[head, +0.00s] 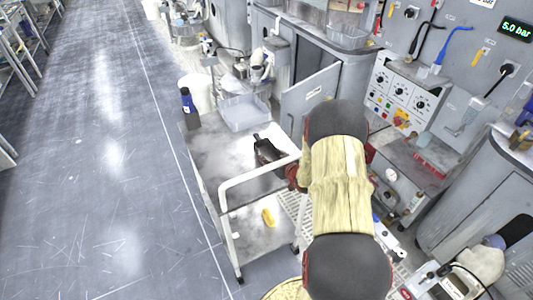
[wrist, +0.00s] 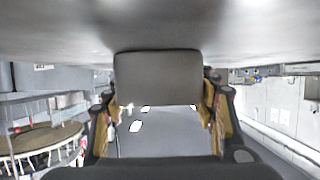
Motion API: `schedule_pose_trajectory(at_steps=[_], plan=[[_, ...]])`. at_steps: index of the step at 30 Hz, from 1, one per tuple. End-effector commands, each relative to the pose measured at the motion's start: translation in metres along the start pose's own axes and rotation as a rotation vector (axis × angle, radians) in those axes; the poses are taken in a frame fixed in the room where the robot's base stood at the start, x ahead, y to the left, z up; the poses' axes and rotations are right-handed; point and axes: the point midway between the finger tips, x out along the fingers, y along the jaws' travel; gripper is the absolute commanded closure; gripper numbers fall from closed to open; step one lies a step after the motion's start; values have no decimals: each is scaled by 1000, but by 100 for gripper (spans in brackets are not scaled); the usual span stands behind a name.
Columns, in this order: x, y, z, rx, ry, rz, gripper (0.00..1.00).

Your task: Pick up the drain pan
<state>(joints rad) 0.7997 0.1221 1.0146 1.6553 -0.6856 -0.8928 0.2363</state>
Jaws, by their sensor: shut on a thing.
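The drain pan, which I take to be the pale grey open tub (head: 243,112), is at the far end of the cart's top. My gripper (head: 262,143) is dark and beside the tub's near right corner. In the wrist view, the two fingers (wrist: 160,115) stand on either side of a flat grey piece (wrist: 157,78) under a broad pale surface. My gripper is shut on this piece, which seems to be part of the pan. The contact itself is hidden in the head view, and I cannot tell whether the pan is clear of the cart.
The grey cart (head: 215,160) has a white handle (head: 240,181) close to my arm. A dark bottle (head: 189,108) stands on its left edge, and a yellow item (head: 268,217) lies on the lower shelf. Machines line the right; the floor (head: 90,170) at left is open.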

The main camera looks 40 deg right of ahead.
Motion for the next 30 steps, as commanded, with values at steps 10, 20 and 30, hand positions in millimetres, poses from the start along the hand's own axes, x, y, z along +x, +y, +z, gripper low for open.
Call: schedule_pose_trajectory(at_steps=[10, 20, 30], plan=[[0, 0, -1, 0, 1, 0, 73], [-2, 0, -8, -1, 1, -1, 73], [-49, 2, 11, 2, -1, 2, 73]])
